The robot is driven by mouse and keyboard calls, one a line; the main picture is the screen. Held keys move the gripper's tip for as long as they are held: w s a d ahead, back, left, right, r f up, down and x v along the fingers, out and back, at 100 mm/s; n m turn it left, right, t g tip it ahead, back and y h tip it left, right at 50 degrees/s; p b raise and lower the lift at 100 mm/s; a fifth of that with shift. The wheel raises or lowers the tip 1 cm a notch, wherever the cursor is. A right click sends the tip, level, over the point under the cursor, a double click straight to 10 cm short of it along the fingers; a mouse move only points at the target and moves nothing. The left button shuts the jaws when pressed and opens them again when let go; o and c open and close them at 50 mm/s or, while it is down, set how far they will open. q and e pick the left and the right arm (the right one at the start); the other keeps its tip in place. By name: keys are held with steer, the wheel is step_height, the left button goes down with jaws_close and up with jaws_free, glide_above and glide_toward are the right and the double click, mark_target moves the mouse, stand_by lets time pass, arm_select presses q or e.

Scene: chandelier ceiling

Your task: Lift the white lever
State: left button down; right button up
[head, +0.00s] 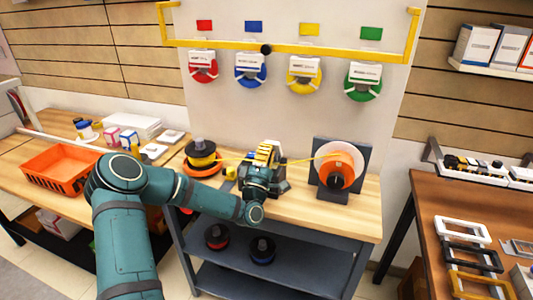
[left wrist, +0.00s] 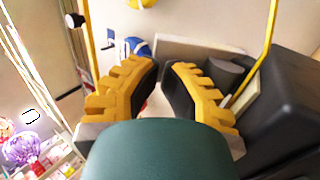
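My left gripper (head: 265,153) is at the small dark grey machine (head: 277,186) in the middle of the wooden workbench, and it covers much of that machine. In the left wrist view the yellow ribbed fingers of my left gripper (left wrist: 160,68) stand apart with a gap between them. A dark grey block (left wrist: 285,95) is close to the right finger. My right gripper is in neither view.
A spool with an orange centre (head: 339,170) stands on the right. A yellow strand runs between them. An orange basket (head: 62,168) sits on the left table. Coloured spools hang behind.

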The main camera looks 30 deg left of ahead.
arm_select(q)
steer(key=shift+w+r+g+h+p, duration=0.1)
steer(key=shift+r+g+h+p, duration=0.2)
steer(key=shift+p, duration=0.4)
steer(key=shift+w+r+g+p, duration=0.3)
steer(key=shift+g+p, duration=0.1)
steer(key=shift+p, duration=0.45)
steer(key=g+p, duration=0.1)
steer(key=p, duration=0.1)
steer(key=w+r+g+p, duration=0.1)
steer(key=p, duration=0.1)
steer(key=w+r+g+h+p, duration=0.1)
steer(key=g+p, duration=0.1)
steer(key=shift+w+a+p, duration=0.2)
steer(key=shift+a+p, duration=0.1)
steer(key=shift+p, duration=0.1)
steer(key=shift+w+a+g+h+p, duration=0.15)
steer(key=shift+w+g+h+p, duration=0.25)
steer(key=shift+g, duration=0.4)
steer(key=shift+f+y, duration=0.3)
steer(key=shift+f, duration=0.05)
